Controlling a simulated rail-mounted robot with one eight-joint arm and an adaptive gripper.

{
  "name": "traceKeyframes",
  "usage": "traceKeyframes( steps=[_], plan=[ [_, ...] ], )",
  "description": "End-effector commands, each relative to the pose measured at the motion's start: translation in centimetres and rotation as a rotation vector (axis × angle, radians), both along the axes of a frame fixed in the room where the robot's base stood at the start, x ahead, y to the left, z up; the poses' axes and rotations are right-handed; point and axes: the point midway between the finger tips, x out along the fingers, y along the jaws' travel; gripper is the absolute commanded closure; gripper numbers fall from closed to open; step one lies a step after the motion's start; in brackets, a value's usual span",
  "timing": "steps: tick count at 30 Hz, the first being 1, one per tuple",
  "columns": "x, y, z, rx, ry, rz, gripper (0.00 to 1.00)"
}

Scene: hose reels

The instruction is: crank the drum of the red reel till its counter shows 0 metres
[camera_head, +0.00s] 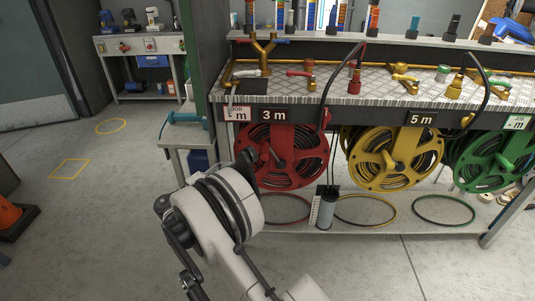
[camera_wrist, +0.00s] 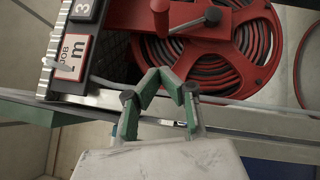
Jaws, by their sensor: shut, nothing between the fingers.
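The red reel (camera_head: 297,168) hangs under the bench at its left end, with dark hose wound on its drum. It also shows in the wrist view (camera_wrist: 262,58). Its counter (camera_head: 274,115) reads 3 m; the 3 shows at the top left of the wrist view (camera_wrist: 84,10). A grey crank arm (camera_wrist: 188,23) and a red knob (camera_wrist: 160,5) cross the reel's face in the wrist view. My gripper (camera_wrist: 172,78) has green fingers, is shut and empty, and appears below the crank, apart from it. In the head view my wrist hides the gripper.
A JOB m plate (camera_head: 237,113) sits left of the counter; its number is unclear. The yellow reel (camera_head: 398,160), its counter at 5 m, and the green reel (camera_head: 495,160) hang to the right. A small side table (camera_head: 187,135) stands left of the bench.

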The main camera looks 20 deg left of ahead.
Motion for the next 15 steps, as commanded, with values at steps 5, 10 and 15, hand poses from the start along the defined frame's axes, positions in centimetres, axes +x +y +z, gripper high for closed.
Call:
traceKeyframes(
  steps=[5, 10, 15],
  plan=[
    [-2.2, 2.0, -2.0, -0.037, -0.047, 0.014, 1.00],
    [-2.3, 2.1, -2.3, -0.044, -0.058, 0.015, 1.00],
    [-0.5, 1.0, -2.0, -0.043, -0.058, 0.013, 1.00]
  ],
)
